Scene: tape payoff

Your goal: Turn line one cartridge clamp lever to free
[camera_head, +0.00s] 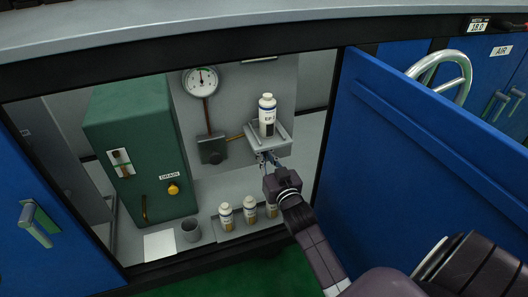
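A white cartridge bottle (267,108) with a dark label stands upright in a small grey bracket tray (285,141) on the cabinet's back wall. My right gripper (266,159) is just below the front of this tray, with its fingers pointing up toward it. The fingers are small, and I cannot tell whether they are open, shut or touching anything. I cannot make out a clamp lever apart from the fingers and tray; it may be hidden there. My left gripper is not in view.
A green box (140,150) with a yellow drain knob (173,189) stands left. A gauge (202,81) is above a grey valve block (212,149). An open blue door (420,150) bounds the right.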

